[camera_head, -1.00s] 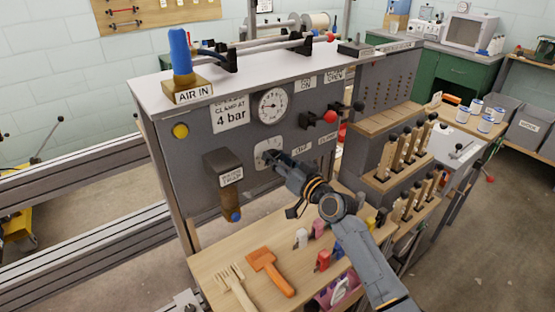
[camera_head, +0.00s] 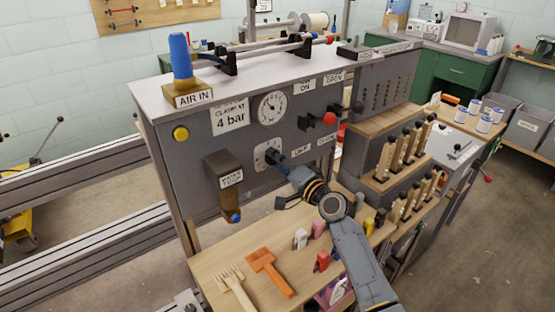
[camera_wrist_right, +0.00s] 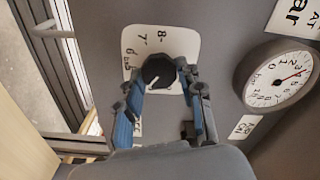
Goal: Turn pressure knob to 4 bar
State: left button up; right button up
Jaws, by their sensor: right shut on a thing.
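The black pressure knob (camera_wrist_right: 158,71) sits on a white numbered plate (camera_wrist_right: 184,45) on the grey panel. In the right wrist view its white pointer line is visible, but I cannot tell which value it marks. My right gripper (camera_head: 276,159) is at the knob in the head view, hiding most of it. In the wrist view the right gripper (camera_wrist_right: 160,88) is shut on the knob, one finger on each side. The pressure gauge (camera_head: 272,108) is above the knob; in the wrist view the gauge (camera_wrist_right: 275,77) shows a red line near the 3. My left gripper is not in view.
A "4 bar" label (camera_head: 231,117) is beside the gauge. The water trap (camera_head: 225,178) juts out left of my gripper. A red-tipped lever (camera_head: 329,119) is at the right. A wooden shelf (camera_head: 215,263) below holds a fork, an orange tool and clips.

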jog(key=shift+m, duration=0.9)
jog(key=o, duration=1.2)
jog(key=shift+c, duration=0.2)
jog(key=shift+s+d, duration=0.1)
jog(key=v, duration=1.1)
jog(key=shift+s+d, duration=0.2)
jog(key=shift+s, duration=0.15)
